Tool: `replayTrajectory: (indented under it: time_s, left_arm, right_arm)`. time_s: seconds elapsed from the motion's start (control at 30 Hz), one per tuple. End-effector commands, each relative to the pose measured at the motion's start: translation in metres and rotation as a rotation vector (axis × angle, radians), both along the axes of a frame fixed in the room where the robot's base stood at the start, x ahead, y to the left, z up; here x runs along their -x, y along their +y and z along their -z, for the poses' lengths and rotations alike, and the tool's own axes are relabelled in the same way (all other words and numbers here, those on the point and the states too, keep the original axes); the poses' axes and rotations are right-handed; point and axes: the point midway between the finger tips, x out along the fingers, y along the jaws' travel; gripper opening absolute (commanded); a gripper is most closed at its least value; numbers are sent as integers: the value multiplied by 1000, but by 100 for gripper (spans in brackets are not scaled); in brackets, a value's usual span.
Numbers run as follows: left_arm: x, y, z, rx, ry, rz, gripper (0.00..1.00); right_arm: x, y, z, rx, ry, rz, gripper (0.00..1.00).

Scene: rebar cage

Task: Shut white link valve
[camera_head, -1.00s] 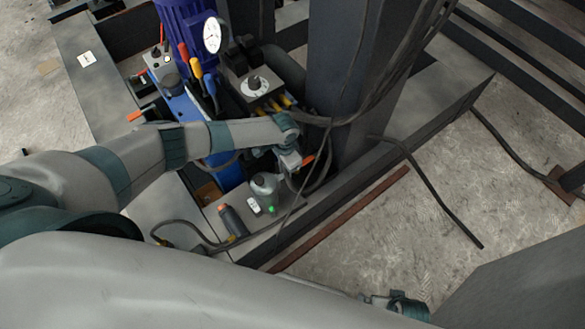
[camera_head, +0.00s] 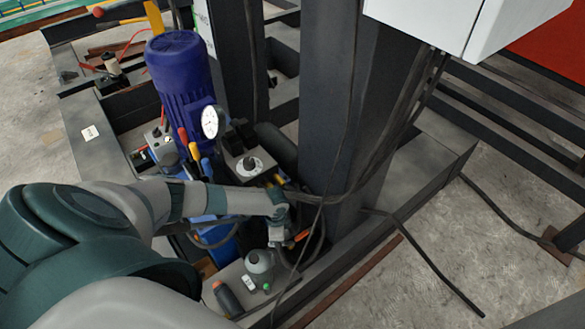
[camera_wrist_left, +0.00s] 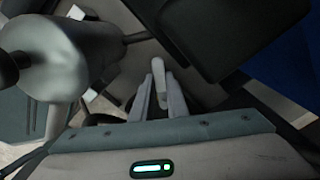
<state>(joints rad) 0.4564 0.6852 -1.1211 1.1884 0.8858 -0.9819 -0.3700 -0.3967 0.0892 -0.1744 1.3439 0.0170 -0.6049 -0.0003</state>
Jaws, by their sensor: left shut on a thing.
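In the left wrist view a pale lever, which looks like the white link valve's handle (camera_wrist_left: 158,68), stands between the fingertips of my left gripper (camera_wrist_left: 159,92). The gripper is shut on it. In the head view my left gripper (camera_head: 280,232) reaches down beside the dark column, among the hoses below the white dial block. There my wrist and the hoses hide the valve. My right gripper is not in view.
A blue motor (camera_head: 182,80) with a gauge (camera_head: 210,122) stands behind my left arm. A dark column (camera_head: 335,110) with hanging cables is right of the gripper. Open floor (camera_head: 440,240) lies right.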

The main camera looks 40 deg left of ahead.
Motion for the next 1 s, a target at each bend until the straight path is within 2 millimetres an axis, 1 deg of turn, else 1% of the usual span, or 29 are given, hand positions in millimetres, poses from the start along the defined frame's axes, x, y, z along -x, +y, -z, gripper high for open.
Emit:
replayTrajectory:
  time_s: [0.03,0.1,0.33,0.5,0.7,0.9,1.0]
  left_arm:
    - [1,6,1,-1,-1,36,0]
    - [0,10,2,0,-2,96,0]
    - [-7,15,3,1,-3,311,0]
    - [-15,18,3,0,-3,474,0]
    - [-23,18,2,1,-4,660,0]
    - [-30,17,2,2,-3,815,0]
    - [-32,17,1,2,-3,873,0]
  right_arm:
    - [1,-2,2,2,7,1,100]
    - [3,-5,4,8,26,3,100]
    - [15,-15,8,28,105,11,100]
    - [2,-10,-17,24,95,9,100]
    - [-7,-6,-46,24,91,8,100]
    - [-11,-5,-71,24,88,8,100]
    - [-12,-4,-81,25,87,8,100]
